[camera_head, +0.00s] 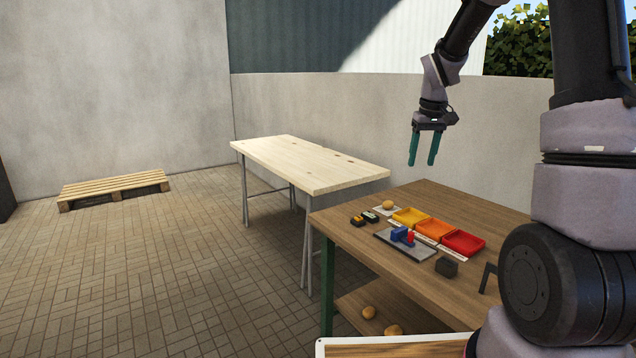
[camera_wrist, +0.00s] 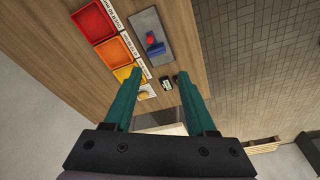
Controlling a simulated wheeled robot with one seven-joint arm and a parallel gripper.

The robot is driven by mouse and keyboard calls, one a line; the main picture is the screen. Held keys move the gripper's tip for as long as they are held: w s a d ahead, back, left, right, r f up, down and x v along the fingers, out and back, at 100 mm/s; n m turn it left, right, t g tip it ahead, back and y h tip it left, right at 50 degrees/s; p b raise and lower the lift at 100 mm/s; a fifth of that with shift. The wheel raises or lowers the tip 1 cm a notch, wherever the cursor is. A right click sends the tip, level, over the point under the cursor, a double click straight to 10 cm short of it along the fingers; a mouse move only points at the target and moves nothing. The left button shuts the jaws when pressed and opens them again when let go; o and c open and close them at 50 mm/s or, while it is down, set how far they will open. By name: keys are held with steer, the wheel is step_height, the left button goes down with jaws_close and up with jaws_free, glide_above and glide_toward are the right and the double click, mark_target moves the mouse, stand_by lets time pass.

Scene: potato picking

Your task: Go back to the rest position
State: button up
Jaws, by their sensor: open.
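My gripper (camera_head: 423,150) hangs in the air above the back of the brown table (camera_head: 440,200), fingers pointing down. Its two teal fingers stand apart with nothing between them. In the wrist view my gripper (camera_wrist: 157,85) is also open and empty, with the tabletop well below it. No object touches the fingers.
On the brown table are yellow (camera_head: 410,217), orange (camera_head: 434,230) and red (camera_head: 463,243) trays, a potato (camera_head: 388,205), and a grey plate (camera_head: 389,238) with blue and red parts. A pale table (camera_head: 310,165) and pallet (camera_head: 115,188) stand behind.

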steer(key=s+a+r+m+t, duration=0.2)
steer(key=s+r, duration=0.9)
steer(key=s, duration=0.1)
steer(key=s+a+r+m+t+y, duration=0.1)
steer(key=s+a+r+m+t, duration=0.1)
steer(key=s, duration=1.3)
steer(key=shift+r+m+t+y, duration=0.4)
steer(key=shift+r+m+t, duration=0.1)
steer(key=shift+r+m, duration=0.2)
steer(key=shift+s+a, duration=0.1)
steer(key=shift+c, duration=0.5)
